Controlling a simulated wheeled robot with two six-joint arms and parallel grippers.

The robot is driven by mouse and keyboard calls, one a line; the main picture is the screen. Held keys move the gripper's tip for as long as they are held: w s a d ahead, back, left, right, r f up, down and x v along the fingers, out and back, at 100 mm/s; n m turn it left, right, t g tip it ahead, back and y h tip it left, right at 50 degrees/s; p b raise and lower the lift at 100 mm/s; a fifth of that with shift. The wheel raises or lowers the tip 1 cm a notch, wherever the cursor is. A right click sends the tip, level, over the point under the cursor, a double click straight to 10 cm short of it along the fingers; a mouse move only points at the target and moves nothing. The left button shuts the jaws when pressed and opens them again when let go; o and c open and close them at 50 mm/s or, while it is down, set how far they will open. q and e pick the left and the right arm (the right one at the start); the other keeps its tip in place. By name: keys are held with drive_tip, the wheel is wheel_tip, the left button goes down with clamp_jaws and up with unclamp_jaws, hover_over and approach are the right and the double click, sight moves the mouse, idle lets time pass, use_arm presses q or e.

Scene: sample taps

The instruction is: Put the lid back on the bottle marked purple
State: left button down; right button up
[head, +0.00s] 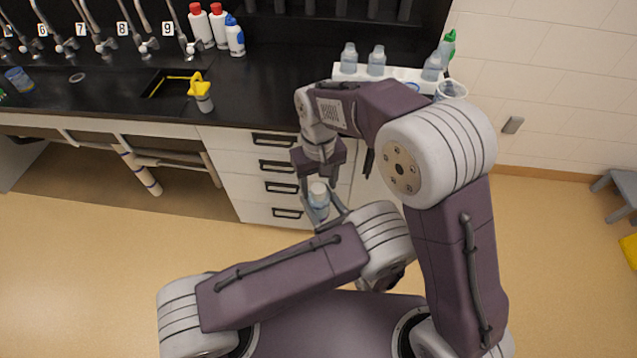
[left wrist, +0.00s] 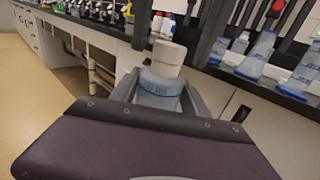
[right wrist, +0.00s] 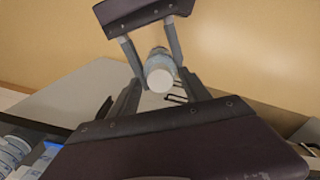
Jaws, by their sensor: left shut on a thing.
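My left gripper (left wrist: 165,98) is shut on a clear bottle with bluish writing (left wrist: 158,88), held upright in front of the counter drawers. The bottle also shows in the head view (head: 319,204). A white lid (left wrist: 169,56) sits at the bottle's top; I cannot tell how tightly. My right gripper (head: 318,185) points down from above, with its fingers apart on either side of the lid. In the right wrist view the lid (right wrist: 160,78) lies between the open fingers, with gaps at both sides. No purple mark is readable on the bottle.
A white rack (head: 408,73) with several clear bottles stands at the counter's right end, beside a green-capped bottle (head: 446,46). Numbered taps line the back left. A yellow-topped container (head: 201,92) stands near the sink. My arms cross close together in front of the drawers (head: 262,186).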

drive_tip(key=shift+r, duration=0.1)
wheel_tip(320, 180, up, 4)
drive_tip(key=shift+r, duration=0.2)
drive_tip(key=shift+c, duration=0.2)
drive_tip(key=n, duration=0.3)
drive_tip(key=shift+s+d+r, duration=0.15)
drive_tip(key=shift+s+r, duration=0.05)
drive_tip(key=shift+r+n, duration=0.35)
drive_tip(key=shift+n, duration=0.65)
drive_tip(key=r+n, duration=0.2)
drive_tip(key=shift+w+n, duration=0.1)
drive_tip(key=shift+n, duration=0.2)
drive_tip(key=shift+w+r, duration=0.1)
drive_tip(key=shift+r, duration=0.1)
